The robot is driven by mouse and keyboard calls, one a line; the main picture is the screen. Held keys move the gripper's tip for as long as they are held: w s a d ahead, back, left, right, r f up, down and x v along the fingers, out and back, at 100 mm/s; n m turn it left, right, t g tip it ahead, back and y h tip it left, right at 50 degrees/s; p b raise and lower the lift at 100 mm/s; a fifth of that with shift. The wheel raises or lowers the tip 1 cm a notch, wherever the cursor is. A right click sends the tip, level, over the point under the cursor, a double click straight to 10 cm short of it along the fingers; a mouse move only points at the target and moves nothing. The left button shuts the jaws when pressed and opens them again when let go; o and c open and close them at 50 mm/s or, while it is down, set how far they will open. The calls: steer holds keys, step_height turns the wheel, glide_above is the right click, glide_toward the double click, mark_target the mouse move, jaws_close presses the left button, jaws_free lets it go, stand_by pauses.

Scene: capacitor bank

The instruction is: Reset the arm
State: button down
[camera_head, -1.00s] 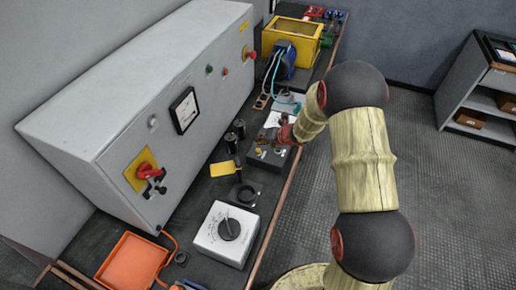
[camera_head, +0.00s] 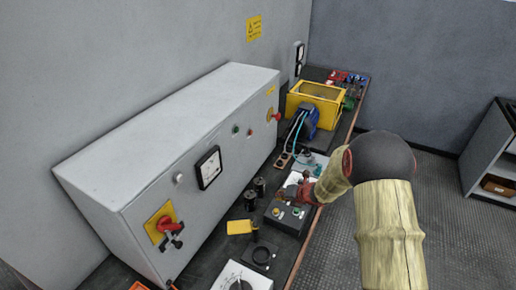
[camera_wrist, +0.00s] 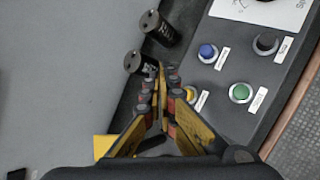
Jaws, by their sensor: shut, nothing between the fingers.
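My arm (camera_head: 390,235) reaches from the right over the bench in the head view. My gripper (camera_wrist: 163,82) is shut and empty in the wrist view, its yellow fingers meeting at the tips. It hovers beside the dark control box (camera_wrist: 222,110), over that box's left edge. The box carries a blue button (camera_wrist: 207,53), a green button (camera_wrist: 241,92), a black knob (camera_wrist: 266,43) and a yellow button (camera_wrist: 190,95) partly hidden by a finger. In the head view the gripper is a small reddish shape above the control box (camera_head: 284,218), its fingers unclear.
Two black cylinders (camera_wrist: 157,28) stand left of the box. A grey cabinet (camera_head: 185,150) with a red switch (camera_head: 166,222) lines the bench's left. A yellow tag (camera_head: 240,227), white dial box (camera_head: 240,277) and yellow case (camera_head: 316,103) are on the bench. Open floor (camera_head: 450,220) lies right.

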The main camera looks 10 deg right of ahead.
steer(key=shift+a+n, duration=0.15)
steer(key=shift+n, duration=0.65)
steer(key=s+a+f+n+g+y, duration=0.1)
steer(key=s+a+n+g+y, duration=0.1)
steer(key=s+a+n, duration=0.4)
steer(key=s+a+r+n+g, duration=0.1)
steer(key=s+r+n+g, duration=0.1)
steer(key=s+r+n, duration=0.35)
steer(key=s+r+n+g, duration=0.2)
steer(key=s+r+n, duration=0.1)
steer(key=s+n, duration=0.55)
steer(key=s+d+r+n+t+h, duration=0.1)
steer(key=s+d+r+n+h, duration=0.2)
steer(key=s+r+n, duration=0.5)
steer(key=s+d+r+n+t+h, duration=0.2)
steer(key=s+d+r+n+h, duration=0.1)
steer(key=s+r+n, duration=0.6)
steer(key=s+r, duration=0.4)
steer(key=r, duration=0.2)
steer(key=shift+d+t+h, duration=0.25)
steer(key=shift+t+h, duration=0.05)
steer(key=shift+a, duration=0.1)
